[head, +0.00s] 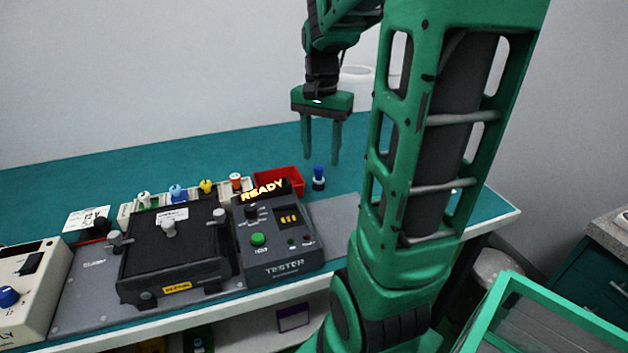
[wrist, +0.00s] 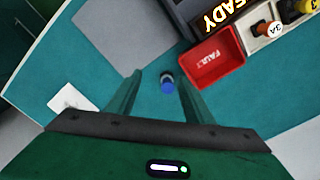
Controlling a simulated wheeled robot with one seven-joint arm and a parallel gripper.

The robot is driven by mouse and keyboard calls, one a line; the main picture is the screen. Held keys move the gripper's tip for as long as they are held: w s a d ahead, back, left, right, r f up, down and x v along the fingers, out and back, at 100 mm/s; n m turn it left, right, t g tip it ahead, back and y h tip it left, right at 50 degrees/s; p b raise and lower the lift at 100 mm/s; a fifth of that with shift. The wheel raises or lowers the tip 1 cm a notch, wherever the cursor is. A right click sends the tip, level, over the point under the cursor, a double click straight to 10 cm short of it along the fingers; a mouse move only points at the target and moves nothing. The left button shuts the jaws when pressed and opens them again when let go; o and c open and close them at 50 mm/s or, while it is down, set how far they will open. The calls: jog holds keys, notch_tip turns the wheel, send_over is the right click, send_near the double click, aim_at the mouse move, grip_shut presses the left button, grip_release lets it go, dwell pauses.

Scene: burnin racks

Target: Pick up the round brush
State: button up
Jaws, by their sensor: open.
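The round brush appears to be the small upright piece with a blue top and a dark round base (head: 318,176), standing on the teal bench just right of the red bin. It also shows in the wrist view (wrist: 167,84), between my two fingers and close to their tips. My gripper (head: 321,157) points down above the bench, open and empty. In the head view its fingertips hang just above the blue top. In the wrist view the fingers (wrist: 160,78) stand on either side of it, with no visible contact.
The red FAULT bin (wrist: 217,60) stands close to the brush. The tester (head: 275,235) showing READY, a black fixture (head: 172,255) and a row of coloured knobbed pieces (head: 177,192) stand to the left. A white square (wrist: 72,101) lies on the bench; space around it is clear.

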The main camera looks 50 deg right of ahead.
aim_at(318, 167)
jog(key=w+d+m, duration=0.1)
jog(key=w+d, duration=0.1)
jog(key=shift+w+d+f, duration=0.1)
jog(key=shift+w, duration=0.3)
jog(key=shift+w+d+f+m, duration=0.15)
jog(key=shift+w+d+m, duration=0.1)
jog(key=shift+m, duration=0.15)
notch_tip(318, 167, down, 5)
jog(key=shift+w, duration=0.1)
jog(key=shift+d+f, duration=0.15)
jog(key=shift+f, duration=2.6)
jog(key=c, duration=1.1)
